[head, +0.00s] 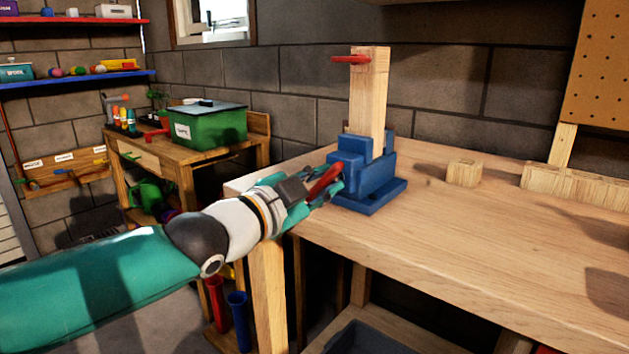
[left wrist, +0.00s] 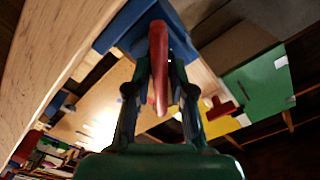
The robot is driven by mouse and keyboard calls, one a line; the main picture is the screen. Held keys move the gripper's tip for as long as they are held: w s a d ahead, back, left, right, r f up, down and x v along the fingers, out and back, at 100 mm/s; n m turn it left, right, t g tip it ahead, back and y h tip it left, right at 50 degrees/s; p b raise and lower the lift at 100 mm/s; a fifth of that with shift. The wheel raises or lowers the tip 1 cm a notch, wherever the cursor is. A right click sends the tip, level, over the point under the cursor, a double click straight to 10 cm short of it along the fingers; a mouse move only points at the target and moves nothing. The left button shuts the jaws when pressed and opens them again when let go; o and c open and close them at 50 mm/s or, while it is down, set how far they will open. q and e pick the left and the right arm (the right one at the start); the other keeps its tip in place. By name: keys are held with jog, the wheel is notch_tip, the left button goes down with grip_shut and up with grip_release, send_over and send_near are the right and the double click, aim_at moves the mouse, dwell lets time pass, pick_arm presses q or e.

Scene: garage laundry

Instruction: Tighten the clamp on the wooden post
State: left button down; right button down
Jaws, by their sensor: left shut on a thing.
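The wooden post (head: 368,95) stands upright in a blue clamp (head: 372,182) on the workbench. A short red peg (head: 350,59) sticks out to the left near the top of the post. The clamp's red handle (head: 325,181) is at its left front side. My left gripper (head: 328,184) is shut on this handle. In the left wrist view, the red handle (left wrist: 158,62) runs between the two fingers of the left gripper (left wrist: 160,85), with the blue clamp (left wrist: 128,24) behind it. My right gripper is not in view.
The wooden workbench (head: 480,255) is mostly clear right of the clamp. A small wooden block (head: 464,172) lies there, with a wooden rail (head: 575,185) farther right. A green box (head: 208,125) stands on a second bench at the back left. A grey bin (head: 370,338) is below the workbench.

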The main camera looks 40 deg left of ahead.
pick_arm(q)
jog(key=shift+d+f, duration=0.1)
jog(key=c, duration=1.2)
grip_release()
jog(key=shift+o, duration=0.2)
jog(key=shift+s, duration=0.1)
jog(key=s+a, duration=0.1)
jog(key=s, duration=1)
jog(key=shift+s, duration=0.35)
